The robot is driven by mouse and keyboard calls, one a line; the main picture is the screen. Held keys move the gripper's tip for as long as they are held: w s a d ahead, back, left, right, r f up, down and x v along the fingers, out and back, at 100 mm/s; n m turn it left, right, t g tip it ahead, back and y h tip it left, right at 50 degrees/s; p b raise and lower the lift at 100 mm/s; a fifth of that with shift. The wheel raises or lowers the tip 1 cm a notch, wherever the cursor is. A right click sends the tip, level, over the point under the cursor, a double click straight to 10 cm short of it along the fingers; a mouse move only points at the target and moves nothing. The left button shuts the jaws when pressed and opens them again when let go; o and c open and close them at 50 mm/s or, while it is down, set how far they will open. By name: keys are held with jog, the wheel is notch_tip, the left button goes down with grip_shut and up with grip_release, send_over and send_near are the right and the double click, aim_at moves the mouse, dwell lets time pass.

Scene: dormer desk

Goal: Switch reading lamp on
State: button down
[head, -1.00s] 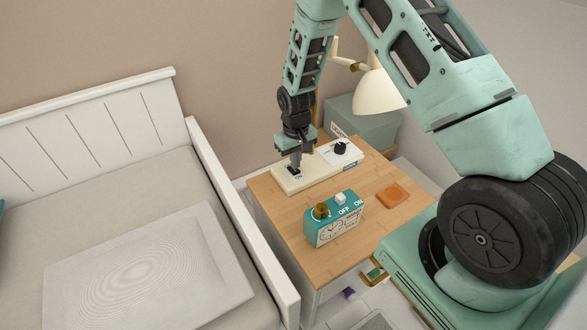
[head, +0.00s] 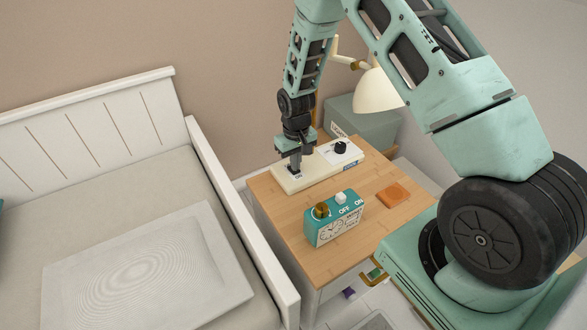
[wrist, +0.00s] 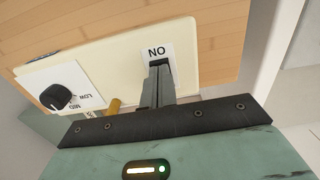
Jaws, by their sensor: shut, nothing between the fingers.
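The reading lamp has a cream shade (head: 377,92) on a brass-jointed arm at the back of the nightstand. A long cream base (head: 321,172) lies on the wood, with a black dial (head: 341,147) on a white plate at its right end. My gripper (head: 295,169) is shut and empty, pointing down at the base's left end beside an ON label. In the wrist view the closed fingers (wrist: 160,72) reach the white ON plate (wrist: 156,50) on the base. They hide the switch there, so its position and any contact cannot be told. The dial (wrist: 56,96) shows at left.
A teal box clock (head: 334,220) with a brass knob and white button, also marked OFF and ON, stands in front of the base. An orange coaster (head: 392,196) lies to its right. A grey-green box (head: 365,130) is behind. The nightstand's front (head: 335,259) is bare.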

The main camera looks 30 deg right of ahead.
jog(key=shift+f, duration=0.45)
jog(key=shift+r, duration=0.1)
jog(key=shift+r+p, duration=2.55)
jog(key=shift+r, duration=0.95)
jog(key=shift+f, duration=0.1)
jog(key=s+a+r+n+y+p, duration=0.1)
jog(key=s+a+r+n, duration=0.1)
jog(key=s+a+r, duration=0.55)
jog(key=s+a+r+n+p, duration=0.15)
jog(key=s+a+r, duration=0.25)
jog(key=a+r, duration=0.6)
jog(key=s+a+r+n, duration=0.1)
jog(key=s+r+n, duration=0.1)
jog(key=s+r, duration=0.3)
jog(key=s+a+r+n, duration=0.2)
jog(key=s+r, duration=0.3)
jog(key=s, duration=0.9)
jog(key=shift+r, duration=0.2)
